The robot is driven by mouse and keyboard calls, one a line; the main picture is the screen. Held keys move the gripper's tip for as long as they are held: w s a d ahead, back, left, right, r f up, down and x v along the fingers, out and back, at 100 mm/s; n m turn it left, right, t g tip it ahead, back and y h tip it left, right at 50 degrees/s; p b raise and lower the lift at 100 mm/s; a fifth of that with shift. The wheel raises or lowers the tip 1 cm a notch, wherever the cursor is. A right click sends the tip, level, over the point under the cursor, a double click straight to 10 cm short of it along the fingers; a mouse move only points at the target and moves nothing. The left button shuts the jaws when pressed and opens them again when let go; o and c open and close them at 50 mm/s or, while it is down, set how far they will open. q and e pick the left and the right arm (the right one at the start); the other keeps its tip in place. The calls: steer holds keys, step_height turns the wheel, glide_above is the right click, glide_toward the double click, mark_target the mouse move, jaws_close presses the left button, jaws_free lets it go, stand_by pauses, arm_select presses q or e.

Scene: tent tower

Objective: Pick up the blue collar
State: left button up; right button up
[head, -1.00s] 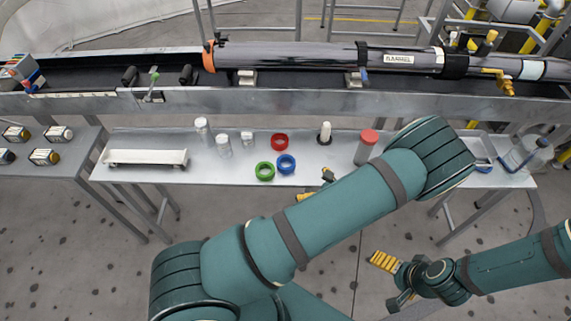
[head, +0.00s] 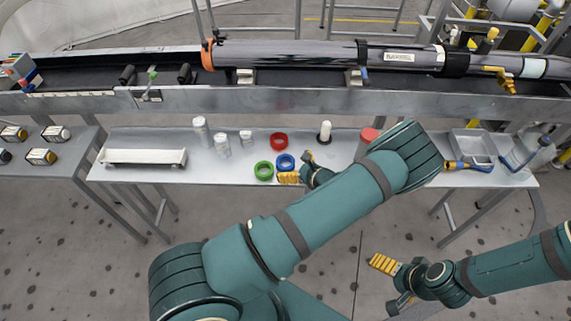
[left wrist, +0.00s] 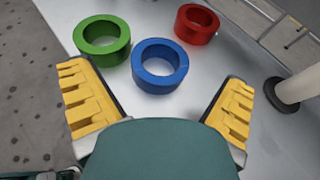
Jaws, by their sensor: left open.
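The blue collar (head: 285,168) lies flat on the metal table, between the green collar (head: 264,179) and the red collar (head: 279,148). My left gripper (head: 298,168) is open just right of the blue collar, low over the table. In the left wrist view the blue collar (left wrist: 160,83) lies ahead of and between the two yellow fingers, with nothing gripped. The green collar (left wrist: 102,48) is near the left finger and the red collar (left wrist: 197,37) is farther back. My right gripper (head: 390,282) is open and empty, low at the right, away from the table.
White cylinders (head: 221,149) stand left of the collars, and a white post (head: 325,132) stands to the right, also in the left wrist view (left wrist: 285,92). A red-capped cylinder (head: 370,135) is partly hidden by my arm. The conveyor (head: 200,100) runs behind the table.

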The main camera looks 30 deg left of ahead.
mark_target(281, 160)
arm_select(q)
steer(key=x, duration=0.3)
steer(key=shift+f, duration=0.1)
steer(key=c, duration=1.3)
steer(key=shift+c, duration=0.2)
arm_select(e)
steer(key=shift+w+f, duration=0.1)
steer(key=shift+f, duration=0.15)
